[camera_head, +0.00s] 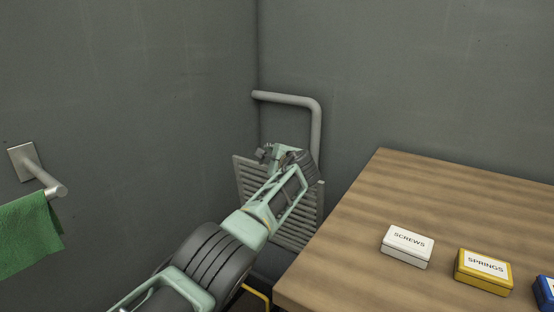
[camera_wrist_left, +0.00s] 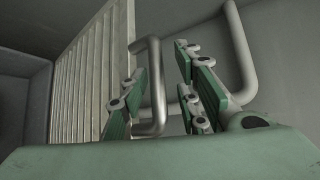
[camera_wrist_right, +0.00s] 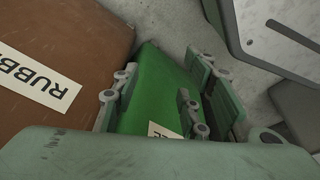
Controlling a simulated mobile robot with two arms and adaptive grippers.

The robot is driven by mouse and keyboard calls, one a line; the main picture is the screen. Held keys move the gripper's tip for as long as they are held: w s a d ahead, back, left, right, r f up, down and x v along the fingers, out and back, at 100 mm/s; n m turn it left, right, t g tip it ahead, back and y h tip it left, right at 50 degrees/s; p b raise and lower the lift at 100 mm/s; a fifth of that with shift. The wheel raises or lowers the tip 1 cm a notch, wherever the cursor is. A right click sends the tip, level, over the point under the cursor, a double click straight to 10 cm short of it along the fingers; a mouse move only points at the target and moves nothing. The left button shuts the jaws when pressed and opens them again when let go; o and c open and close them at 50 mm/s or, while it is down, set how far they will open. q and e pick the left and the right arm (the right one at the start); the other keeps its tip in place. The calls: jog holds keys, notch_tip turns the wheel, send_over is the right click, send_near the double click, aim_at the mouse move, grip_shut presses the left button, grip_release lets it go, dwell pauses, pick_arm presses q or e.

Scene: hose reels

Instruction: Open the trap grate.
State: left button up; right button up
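The trap grate (camera_head: 306,228) is a pale slatted panel in the corner left of the table. It stands raised and tilted, and my left arm covers part of it. In the left wrist view the grate (camera_wrist_left: 92,70) is at the left, with a metal U-shaped handle (camera_wrist_left: 157,85) on it. My left gripper (camera_wrist_left: 163,95) is open, with the handle between its fingers and visible gaps beside the bar. It also shows in the head view (camera_head: 277,154). My right gripper (camera_wrist_right: 163,95) is open over a green box (camera_wrist_right: 160,85); contact is unclear.
A bent grey pipe (camera_head: 290,98) is on the wall behind the grate. The wooden table (camera_head: 400,190) holds a white SCREWS box (camera_head: 407,247), a yellow SPRINGS box (camera_head: 484,272) and a blue box (camera_head: 545,291). A green cloth (camera_head: 28,235) hangs on a wall bar (camera_head: 57,189).

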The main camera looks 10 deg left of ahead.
pick_arm(q)
jog(key=shift+s+d+r, duration=0.1)
jog(key=shift+s+d, duration=0.2)
jog(key=shift+s, duration=0.1)
jog(key=v, duration=0.6)
jog(key=shift+s+r, duration=0.2)
jog(key=shift+s, duration=0.05)
